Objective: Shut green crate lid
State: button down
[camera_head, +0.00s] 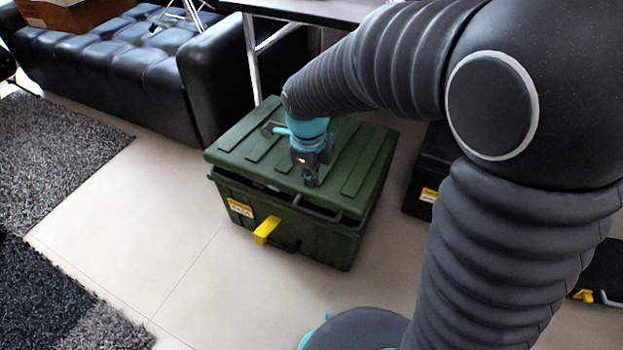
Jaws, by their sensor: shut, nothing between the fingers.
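The green crate (298,233) stands on the tiled floor in the middle of the head camera view, with a yellow latch (266,229) sticking out at its front. Its green ribbed lid (241,152) lies over the crate nearly flat, with a narrow dark gap along the front edge. My gripper (311,183) points down at the lid near its front edge, shut and empty. The fingertips seem to be at or just above the lid; I cannot tell if they touch. My arm hides part of the lid's back.
A black sofa (130,65) and a table (310,8) stand behind the crate. A black case (431,170) is to its right, partly behind my arm. A dark grey rug (55,155) lies at the left. The floor in front of the crate is clear.

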aim_at(313, 212)
jog(key=f, duration=0.7)
jog(key=f+b, duration=0.1)
jog(key=f, duration=0.3)
jog(key=shift+w+d+f, duration=0.2)
jog(key=shift+w, duration=0.2)
notch_tip(313, 212, down, 6)
jog(key=s+b, duration=0.1)
jog(key=b, duration=0.4)
jog(key=shift+s+f, duration=0.15)
jog(key=shift+f, duration=0.1)
jog(key=shift+a, duration=0.15)
notch_tip(313, 212, up, 15)
jog(key=s+a+p, duration=0.1)
jog(key=p, duration=0.3)
jog(key=shift+s, duration=0.4)
jog(key=shift+f, duration=0.1)
